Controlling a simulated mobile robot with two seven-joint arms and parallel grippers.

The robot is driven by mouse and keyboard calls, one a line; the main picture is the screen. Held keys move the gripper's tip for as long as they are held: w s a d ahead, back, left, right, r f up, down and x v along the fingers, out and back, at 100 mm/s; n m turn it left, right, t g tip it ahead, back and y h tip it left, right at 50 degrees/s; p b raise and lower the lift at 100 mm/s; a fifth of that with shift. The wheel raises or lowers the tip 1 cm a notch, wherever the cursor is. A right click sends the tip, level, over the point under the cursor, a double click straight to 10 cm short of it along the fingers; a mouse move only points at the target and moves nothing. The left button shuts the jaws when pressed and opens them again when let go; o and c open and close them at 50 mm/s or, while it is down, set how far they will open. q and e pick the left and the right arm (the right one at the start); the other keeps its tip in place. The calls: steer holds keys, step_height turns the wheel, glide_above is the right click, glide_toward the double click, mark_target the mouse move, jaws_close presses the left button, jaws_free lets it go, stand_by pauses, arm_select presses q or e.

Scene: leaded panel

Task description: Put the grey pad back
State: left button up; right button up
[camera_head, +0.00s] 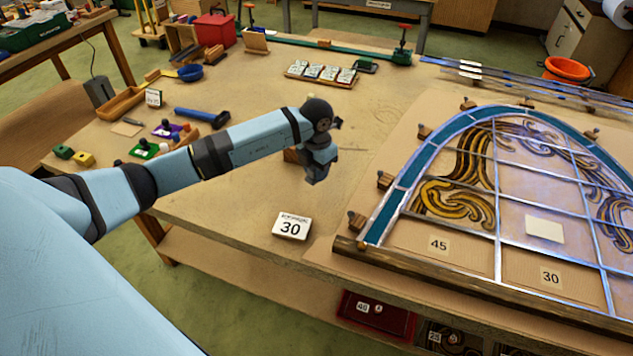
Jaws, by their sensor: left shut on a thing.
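My left gripper (313,182) points down over the middle of the bench. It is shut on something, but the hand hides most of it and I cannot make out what. I cannot pick out the grey pad clearly anywhere. A green pad with a white knob (145,149) and a purple pad (166,129) sit at the left of the bench, beside a wooden piece, partly behind my left arm. My right gripper is not in view.
The leaded panel (382,215) fills the right. A blue-handled tool (203,117), a tray of white blocks (321,73) and a red box (215,30) stand farther back.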

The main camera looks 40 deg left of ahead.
mark_target(316, 194)
arm_select(q)
step_height(316, 194, down, 6)
steer(key=shift+r+p, duration=0.15)
steer(key=shift+p, duration=0.2)
steer(key=shift+f, duration=0.2)
steer(key=shift+f+b, duration=0.15)
steer(key=shift+b, duration=0.15)
steer(key=o, duration=1)
steer(key=shift+c, duration=0.2)
